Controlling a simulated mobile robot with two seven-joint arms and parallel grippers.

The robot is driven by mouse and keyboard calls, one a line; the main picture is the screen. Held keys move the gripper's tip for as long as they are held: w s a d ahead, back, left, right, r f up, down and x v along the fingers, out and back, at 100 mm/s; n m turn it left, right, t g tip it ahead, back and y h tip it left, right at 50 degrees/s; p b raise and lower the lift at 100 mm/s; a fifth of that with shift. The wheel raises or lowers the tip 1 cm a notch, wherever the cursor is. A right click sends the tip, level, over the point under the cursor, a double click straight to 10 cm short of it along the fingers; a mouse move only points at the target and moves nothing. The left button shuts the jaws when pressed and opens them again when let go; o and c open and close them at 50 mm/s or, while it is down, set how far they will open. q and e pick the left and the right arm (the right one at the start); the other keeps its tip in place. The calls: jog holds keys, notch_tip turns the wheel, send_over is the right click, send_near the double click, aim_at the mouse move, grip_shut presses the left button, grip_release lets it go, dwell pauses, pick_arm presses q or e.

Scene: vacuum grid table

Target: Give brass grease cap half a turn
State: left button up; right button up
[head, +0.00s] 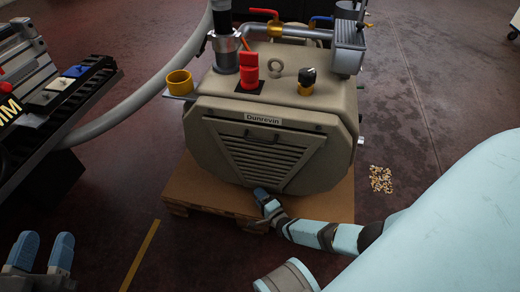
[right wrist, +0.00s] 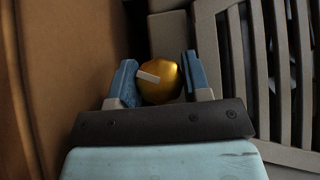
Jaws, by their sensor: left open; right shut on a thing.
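The brass grease cap (right wrist: 163,85) shows in the right wrist view as a round golden knob with a pale bar mark on its face. The mark points to the left and slightly up. My right gripper (right wrist: 160,82) is shut on the cap, with one blue finger on each side of it. In the head view my right gripper (head: 262,196) is at the low front of the beige Dunrevin pump (head: 208,137), and the cap is hidden there. My left gripper (head: 40,252) is open and empty at the lower left, far from the pump.
The pump stands on a wooden pallet (head: 190,188). Its slatted grille (head: 265,160) is close beside the cap. A grey hose (head: 125,108) runs left of it. A dark rack (head: 70,92) stands at the left. Loose grains (head: 381,180) lie on the floor at right.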

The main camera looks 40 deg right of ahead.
dwell(0.3)
jog(key=o, duration=0.7)
jog(key=shift+c, duration=0.2)
